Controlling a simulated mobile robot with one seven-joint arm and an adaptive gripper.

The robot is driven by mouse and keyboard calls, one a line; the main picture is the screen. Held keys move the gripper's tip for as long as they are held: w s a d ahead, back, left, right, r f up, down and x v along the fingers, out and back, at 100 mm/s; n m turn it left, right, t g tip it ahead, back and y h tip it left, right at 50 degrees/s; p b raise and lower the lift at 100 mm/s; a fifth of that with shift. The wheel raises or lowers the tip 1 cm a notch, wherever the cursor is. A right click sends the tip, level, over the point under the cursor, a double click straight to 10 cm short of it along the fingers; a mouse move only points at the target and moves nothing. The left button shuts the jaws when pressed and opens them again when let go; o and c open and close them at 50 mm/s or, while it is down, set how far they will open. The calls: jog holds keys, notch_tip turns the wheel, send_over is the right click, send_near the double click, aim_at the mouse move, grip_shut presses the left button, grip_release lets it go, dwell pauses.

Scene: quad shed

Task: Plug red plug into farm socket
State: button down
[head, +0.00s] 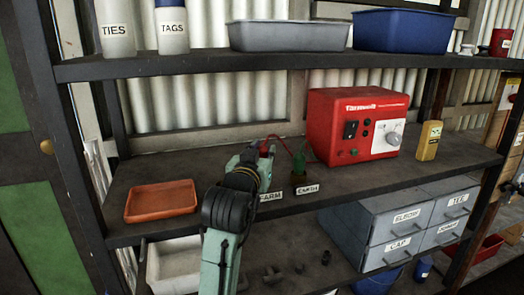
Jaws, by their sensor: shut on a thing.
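My gripper (265,158) is over the middle shelf, just above and behind the FARM label (270,196). It is shut on the red plug, which is mostly hidden by the gripper. A red cable (279,137) arcs from the gripper towards the red energiser box (345,112). The farm socket is hidden behind my gripper and arm, so I cannot tell whether the plug touches it. To its right, a green plug (298,157) with a green cable stands above the EARTH label (307,189).
An orange tray (160,199) lies on the shelf at left. Grey drawers (400,222) sit below. The upper shelf (210,64) spans overhead. Bare shelf lies between tray and gripper.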

jog(key=shift+f+b, duration=0.6)
jog(key=shift+f, duration=0.45)
jog(key=shift+f, duration=0.35)
dwell(1.0)
jog(key=shift+r, duration=0.2)
jog(key=shift+r+p, duration=0.65)
jog(key=shift+p, duration=0.25)
jog(key=shift+f+b, duration=0.5)
jog(key=shift+f, duration=0.35)
dwell(0.7)
jog(key=shift+r, duration=0.2)
jog(key=shift+r+p, duration=0.55)
jog(key=shift+p, duration=0.15)
jog(key=shift+r, duration=0.1)
dwell(0.5)
jog(key=shift+f+b, duration=0.3)
jog(key=shift+f, duration=0.5)
dwell(0.3)
